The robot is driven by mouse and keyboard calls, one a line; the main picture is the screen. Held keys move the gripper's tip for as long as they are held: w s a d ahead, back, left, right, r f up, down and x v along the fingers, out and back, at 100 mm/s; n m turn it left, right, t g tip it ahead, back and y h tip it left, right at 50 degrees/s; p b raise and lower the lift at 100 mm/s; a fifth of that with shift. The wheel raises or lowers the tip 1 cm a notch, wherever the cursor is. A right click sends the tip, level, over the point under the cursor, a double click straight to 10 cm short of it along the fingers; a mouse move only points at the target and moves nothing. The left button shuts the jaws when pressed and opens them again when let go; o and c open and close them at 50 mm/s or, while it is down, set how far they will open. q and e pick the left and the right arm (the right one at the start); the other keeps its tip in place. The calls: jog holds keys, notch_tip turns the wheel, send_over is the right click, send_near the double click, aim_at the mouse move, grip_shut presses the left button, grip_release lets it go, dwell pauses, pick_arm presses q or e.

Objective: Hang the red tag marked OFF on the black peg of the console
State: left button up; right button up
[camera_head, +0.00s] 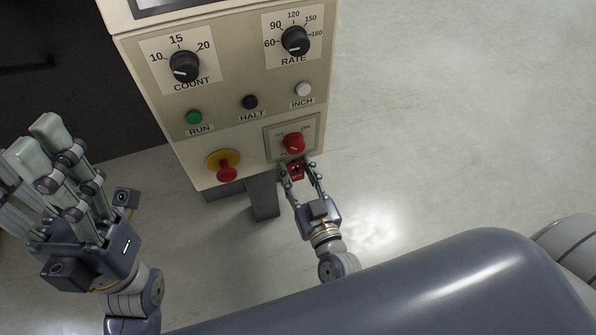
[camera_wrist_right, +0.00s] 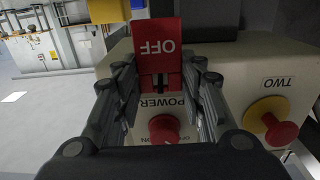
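The red OFF tag (camera_wrist_right: 157,33) sits below the POWER label of the console (camera_head: 235,120), between my right fingers. Its lettering and the label are both upside down in the wrist view. The tag also shows small in the head view (camera_head: 297,174). A dark peg-like shape (camera_wrist_right: 160,82) shows at the tag's opening near the label; the tag appears to hang there. My right gripper (camera_head: 298,168) has its fingers on either side of the tag, with visible gaps. My left gripper (camera_head: 40,145) is open and empty, left of the console.
The red power knob (camera_head: 293,143) is just above the tag. A red stop button on a yellow ring (camera_head: 226,172) is to its left. RUN, HALT and INCH buttons and two dials are higher on the panel. Open floor (camera_head: 450,120) lies right.

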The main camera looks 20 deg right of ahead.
jog(key=o, duration=0.4)
jog(key=shift+c, duration=0.2)
jog(key=s, duration=1.2)
jog(key=shift+d, duration=0.2)
